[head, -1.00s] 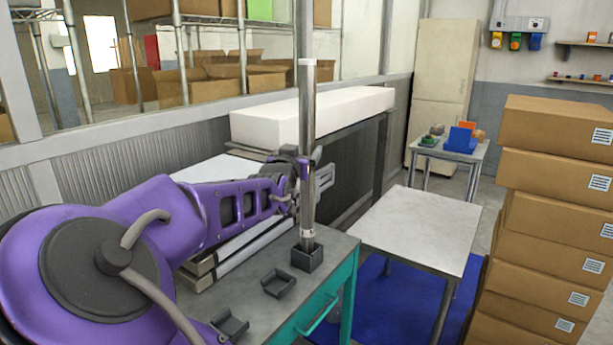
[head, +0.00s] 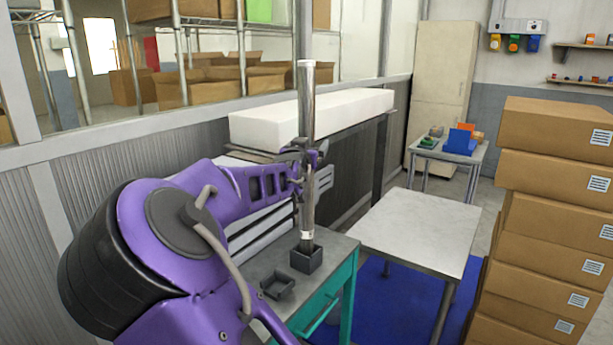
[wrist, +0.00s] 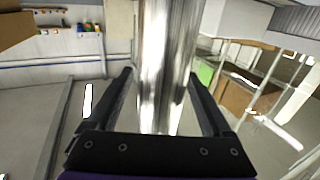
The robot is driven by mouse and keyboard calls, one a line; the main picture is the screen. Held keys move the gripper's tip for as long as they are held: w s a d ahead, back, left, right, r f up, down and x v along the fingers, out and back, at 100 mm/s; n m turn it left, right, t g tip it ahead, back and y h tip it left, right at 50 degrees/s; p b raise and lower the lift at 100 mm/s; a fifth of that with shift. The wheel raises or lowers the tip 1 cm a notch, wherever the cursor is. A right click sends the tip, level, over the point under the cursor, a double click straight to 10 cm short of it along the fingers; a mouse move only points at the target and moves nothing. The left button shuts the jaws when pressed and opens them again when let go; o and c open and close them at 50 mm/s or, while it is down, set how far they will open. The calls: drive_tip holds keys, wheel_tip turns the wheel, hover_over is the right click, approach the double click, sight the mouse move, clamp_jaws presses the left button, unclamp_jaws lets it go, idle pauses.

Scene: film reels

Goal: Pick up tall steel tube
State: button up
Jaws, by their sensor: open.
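The tall steel tube (head: 307,110) is shiny and stands upright in a small dark square holder (head: 306,260) on the bench with a teal front. My gripper (head: 312,165) is at the tube's middle height in the head view, with its far parts beside the tube. In the wrist view, my gripper's (wrist: 160,76) two dark fingers are open, one on each side of the tube (wrist: 168,60). Narrow gaps show between the fingers and the tube. The tube's foot is out of the wrist view.
A small dark tray (head: 277,284) lies on the bench near the holder. A pale table (head: 415,230) stands to the right, bare on top. A stack of cardboard boxes (head: 545,215) is at the far right. A long white block (head: 265,128) lies behind the tube.

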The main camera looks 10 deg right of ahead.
clamp_jaws()
drive_tip(key=shift+r, duration=0.1)
idle(1.2)
